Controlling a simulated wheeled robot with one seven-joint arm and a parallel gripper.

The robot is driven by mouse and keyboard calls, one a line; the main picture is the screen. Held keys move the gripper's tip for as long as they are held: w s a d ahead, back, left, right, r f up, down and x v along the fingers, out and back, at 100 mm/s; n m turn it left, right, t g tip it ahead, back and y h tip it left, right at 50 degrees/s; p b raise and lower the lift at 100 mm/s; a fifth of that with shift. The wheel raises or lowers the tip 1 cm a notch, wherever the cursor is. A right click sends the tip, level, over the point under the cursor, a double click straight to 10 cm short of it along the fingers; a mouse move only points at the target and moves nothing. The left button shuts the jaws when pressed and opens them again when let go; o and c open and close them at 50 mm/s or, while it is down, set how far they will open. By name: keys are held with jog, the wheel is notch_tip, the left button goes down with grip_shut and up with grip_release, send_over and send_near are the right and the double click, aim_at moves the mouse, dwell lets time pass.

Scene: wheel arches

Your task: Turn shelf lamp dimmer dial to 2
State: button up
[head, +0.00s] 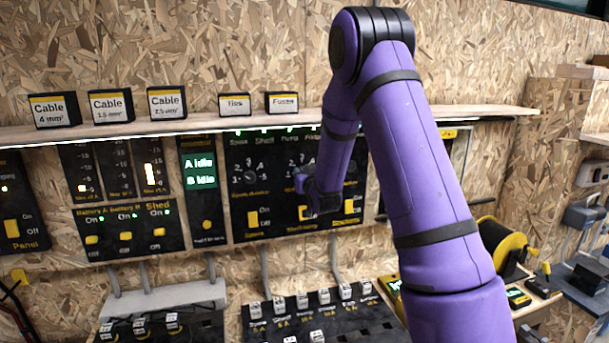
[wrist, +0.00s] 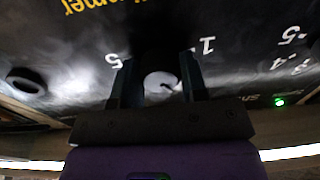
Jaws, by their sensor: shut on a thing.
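In the wrist view a round dial (wrist: 158,83) with a pale face sits between the two fingers of my gripper (wrist: 160,92), which is shut on it. The panel appears upside down there, with a 5 left of the dial, a 1 right of it and partly cut-off yellow lettering ending in "mmer". A small dark mark shows near the right of the dial face; the setting cannot be read surely.
The Spare dial (head: 249,177) is just left of my gripper, with yellow switches (head: 252,218) below. Above runs a wooden shelf (head: 220,126) with label boxes.

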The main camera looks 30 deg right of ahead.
jog(key=shift+f+n, duration=0.1)
jog(key=shift+n, duration=2.1)
jog(key=o, duration=0.9)
jog(key=v, duration=1.1)
jog(key=shift+d, duration=0.15)
